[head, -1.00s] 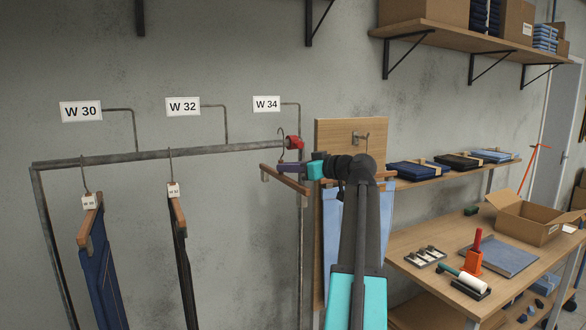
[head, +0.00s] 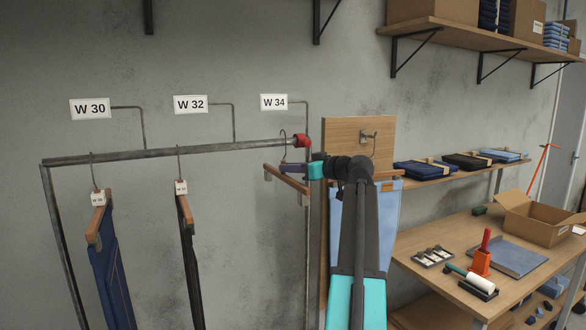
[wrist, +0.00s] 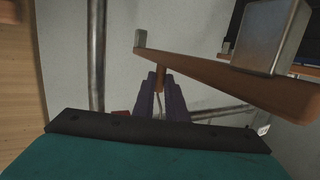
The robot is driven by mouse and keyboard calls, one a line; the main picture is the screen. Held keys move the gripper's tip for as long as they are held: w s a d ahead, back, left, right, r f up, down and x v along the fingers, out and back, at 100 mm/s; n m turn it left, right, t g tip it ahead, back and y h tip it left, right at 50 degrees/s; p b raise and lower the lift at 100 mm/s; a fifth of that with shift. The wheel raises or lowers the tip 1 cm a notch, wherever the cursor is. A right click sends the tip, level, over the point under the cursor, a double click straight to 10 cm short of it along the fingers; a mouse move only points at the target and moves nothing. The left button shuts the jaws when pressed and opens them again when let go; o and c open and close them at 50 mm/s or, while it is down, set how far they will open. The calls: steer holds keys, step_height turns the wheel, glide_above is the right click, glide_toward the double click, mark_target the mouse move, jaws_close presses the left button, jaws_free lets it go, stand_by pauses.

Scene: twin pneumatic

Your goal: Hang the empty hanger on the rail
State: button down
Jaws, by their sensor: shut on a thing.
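The empty wooden hanger (head: 287,178) has metal clips and a thin wire hook, and nothing hangs from it. My gripper (head: 284,168) is shut on it near the base of the hook. In the wrist view my purple fingers (wrist: 162,98) close around the hook's stem, below the wooden bar (wrist: 215,75) in the picture. The rail (head: 200,149) is a grey metal bar ending at a red cap (head: 302,141). The hook's top shows close to the rail's red-capped end, under the W 34 sign (head: 274,102). I cannot tell whether hook and rail touch.
Dark blue trousers (head: 112,270) and black trousers (head: 190,260) hang on the rail further left. A wooden panel (head: 350,133) with a hook and light blue jeans (head: 388,215) stands right of the rail. A workbench (head: 430,250) with a box is at right.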

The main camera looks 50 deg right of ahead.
steer(key=shift+f+b, duration=0.75)
steer(key=shift+f, duration=0.15)
steer(key=c, duration=1.7)
jaws_free()
steer(key=s+b, duration=0.1)
steer(key=s, duration=0.3)
steer(key=s+r+b, duration=0.1)
steer(key=s, duration=0.4)
steer(key=s+r+b, duration=0.1)
steer(key=s, duration=0.3)
steer(key=shift+s+d, duration=0.2)
steer(key=shift+s, duration=0.1)
